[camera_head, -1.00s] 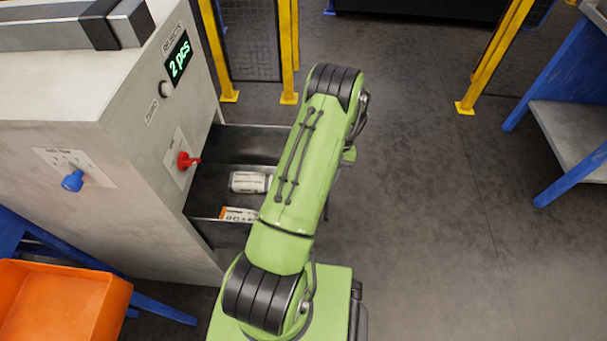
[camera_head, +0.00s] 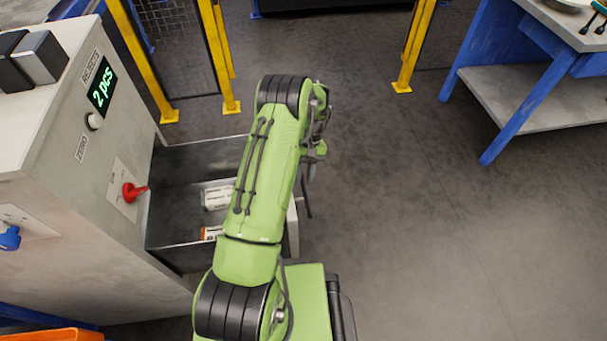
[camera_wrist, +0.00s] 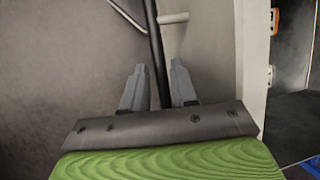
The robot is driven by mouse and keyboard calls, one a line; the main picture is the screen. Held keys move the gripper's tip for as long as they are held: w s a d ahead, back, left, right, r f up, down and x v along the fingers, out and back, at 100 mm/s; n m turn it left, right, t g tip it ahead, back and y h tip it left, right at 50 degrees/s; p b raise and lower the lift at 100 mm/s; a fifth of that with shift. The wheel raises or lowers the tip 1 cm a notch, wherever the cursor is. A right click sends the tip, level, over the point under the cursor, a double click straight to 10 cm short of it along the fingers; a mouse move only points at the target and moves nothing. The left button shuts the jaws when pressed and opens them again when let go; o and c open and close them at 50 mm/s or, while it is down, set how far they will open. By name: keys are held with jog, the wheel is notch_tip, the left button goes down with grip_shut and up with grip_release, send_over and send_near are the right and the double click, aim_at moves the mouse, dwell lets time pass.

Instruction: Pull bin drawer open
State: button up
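The bin drawer (camera_head: 183,163) is a dark grey box that sticks out from the side of the pale cabinet. Its inner walls and floor show in the head view; my green arm hides much of its front. In the wrist view my gripper (camera_wrist: 158,68) has one grey finger on each side of the dark handle bar (camera_wrist: 155,40), and it appears shut on it. The pale drawer front (camera_wrist: 205,70) lies just to the right of the bar. Inside the drawer are a white packet (camera_head: 216,195) and an orange-and-white packet (camera_head: 210,232).
Yellow fence posts (camera_head: 140,60) stand behind. A blue-legged table (camera_head: 540,95) is at the right. The floor right of my arm is clear.

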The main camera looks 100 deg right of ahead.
jog(key=shift+o, duration=0.9)
jog(key=p+v, duration=0.4)
jog(key=v, duration=1.1)
jog(key=shift+d+r, duration=0.25)
jog(key=shift+r, duration=0.1)
